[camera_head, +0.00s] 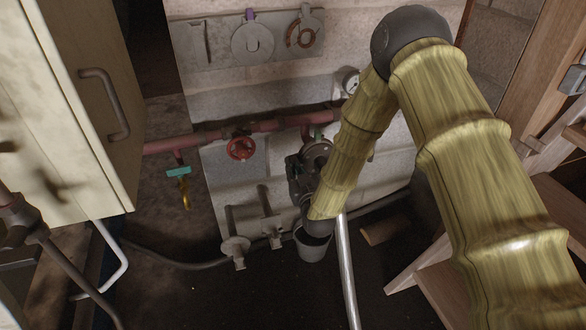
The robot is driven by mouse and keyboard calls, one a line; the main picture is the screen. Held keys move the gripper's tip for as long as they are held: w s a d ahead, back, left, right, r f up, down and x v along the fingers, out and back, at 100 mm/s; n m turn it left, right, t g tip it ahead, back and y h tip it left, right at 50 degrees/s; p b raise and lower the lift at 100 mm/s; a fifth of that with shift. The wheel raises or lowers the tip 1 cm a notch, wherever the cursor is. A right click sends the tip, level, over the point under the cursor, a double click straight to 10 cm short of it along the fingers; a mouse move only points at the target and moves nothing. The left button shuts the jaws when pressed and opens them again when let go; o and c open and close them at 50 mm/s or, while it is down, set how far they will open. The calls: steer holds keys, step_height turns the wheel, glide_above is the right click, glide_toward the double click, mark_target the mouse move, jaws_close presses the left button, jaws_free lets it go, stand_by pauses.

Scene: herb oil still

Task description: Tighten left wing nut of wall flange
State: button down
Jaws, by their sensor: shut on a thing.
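The wall flange (318,151) is a round dark grey disc on the pipe at the wall, partly covered by my sleeved forearm. My gripper (296,168) is the dark mechanism at the flange's left and lower side, beyond the end of my yellow sleeve. It is shut at the flange's left edge, where the left wing nut sits. The wing nut itself is hidden or too small to make out between the fingers. The flange's right side is hidden behind my arm.
A red pipe (268,126) with a red handwheel (241,148) runs along the wall. A teal-handled tap (178,171) hangs left. A grey bucket (312,247) stands below my wrist. A cabinet (88,110) is at left, wooden steps (455,285) at right. A tool board (235,45) hangs above.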

steer(key=shift+m, duration=0.3)
steer(key=m, duration=0.3)
steer(key=shift+m, duration=0.4)
steer(key=m+b, duration=0.1)
steer(key=m, duration=0.4)
steer(key=shift+f, duration=0.1)
steer(key=m+b, duration=0.1)
steer(key=m, duration=0.4)
steer(key=shift+m+b, duration=0.9)
steer(key=shift+m, duration=1)
steer(key=c, duration=1.5)
jaws_free()
steer(key=shift+s, duration=0.15)
